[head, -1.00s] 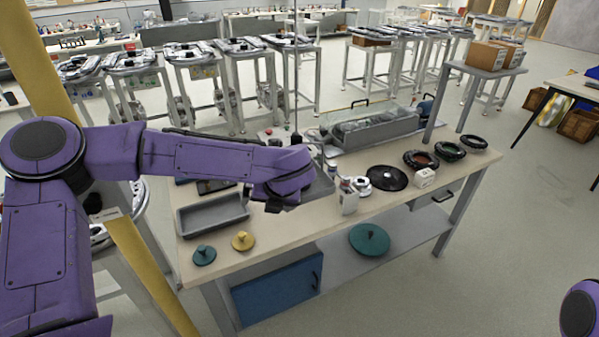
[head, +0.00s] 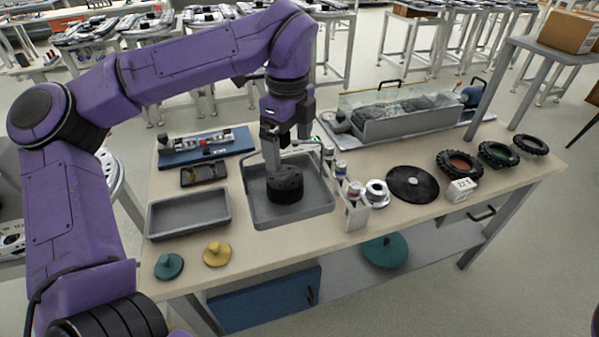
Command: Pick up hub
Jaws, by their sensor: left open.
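A black round block with small holes in its top, which looks like the hub (head: 285,186), sits in a shallow grey tray (head: 262,216) on the workbench. My left gripper (head: 284,142) points down above the tray, over the black block. It is open and empty, and it looks apart from the block. The arm comes in from the left and bends down at the wrist. The fingertips are small and partly blend with the tray behind them. My right gripper is not in view.
An empty grey bin (head: 188,213) stands left of the tray. A bottle rack (head: 356,214), a silver flanged part (head: 376,193) and a black disc (head: 412,184) stand to its right. Yellow (head: 217,254) and teal (head: 168,266) knobbed discs lie at the front left.

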